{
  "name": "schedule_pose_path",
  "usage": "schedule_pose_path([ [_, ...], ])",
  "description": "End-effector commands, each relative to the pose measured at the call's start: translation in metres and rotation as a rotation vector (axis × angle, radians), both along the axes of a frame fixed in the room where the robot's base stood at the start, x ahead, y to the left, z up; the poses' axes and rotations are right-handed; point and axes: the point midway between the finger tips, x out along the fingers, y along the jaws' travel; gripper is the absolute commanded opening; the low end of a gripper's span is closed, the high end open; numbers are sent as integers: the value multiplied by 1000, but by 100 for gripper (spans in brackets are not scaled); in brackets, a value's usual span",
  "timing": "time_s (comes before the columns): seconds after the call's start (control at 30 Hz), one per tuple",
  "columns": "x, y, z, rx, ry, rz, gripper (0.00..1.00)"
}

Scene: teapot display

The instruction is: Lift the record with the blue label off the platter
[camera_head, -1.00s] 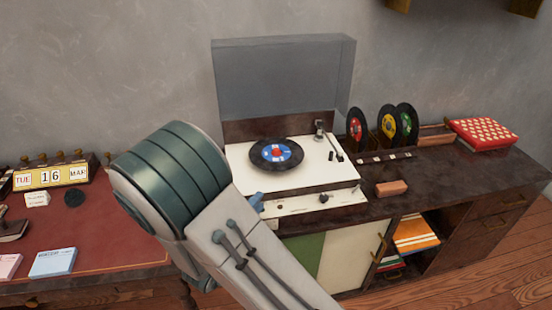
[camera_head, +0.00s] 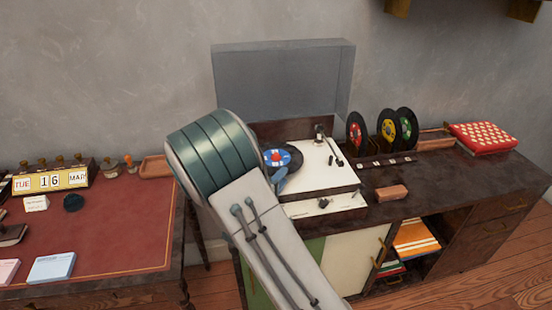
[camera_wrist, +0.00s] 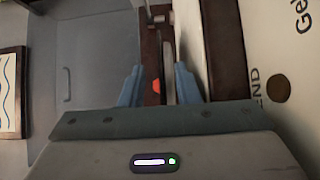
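The record with the blue label (camera_head: 291,159) lies on the turntable (camera_head: 325,180), with a red piece at its centre. My arm hides its left part in the head view. In the wrist view, turned sideways, the record (camera_wrist: 168,62) shows as a thin dark edge beside the white deck, with the red piece (camera_wrist: 157,87) above it. My gripper (camera_wrist: 158,86) is open, its two blue fingers apart on either side of that red piece and record edge. In the head view a blue finger (camera_head: 279,180) shows just in front of the record. I cannot tell whether it touches.
The tonearm (camera_head: 335,152) sits at the deck's right. The clear lid (camera_head: 282,80) stands open behind. Several records (camera_head: 388,127) stand in a rack to the right, near a brown block (camera_head: 391,193) and a red patterned box (camera_head: 484,138). A red-topped desk (camera_head: 120,235) is at left.

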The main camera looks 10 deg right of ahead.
Motion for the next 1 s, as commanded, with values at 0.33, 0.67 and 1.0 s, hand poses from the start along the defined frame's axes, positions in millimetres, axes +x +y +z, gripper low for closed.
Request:
schedule_pose_path([
  [0.33, 2, -1, 0, 0, 1, 1, 1],
  [0.67, 2, -1, 0, 0, 0, 1, 0],
  [1.0, 2, 0, 23, 2, -3, 2, 0],
])
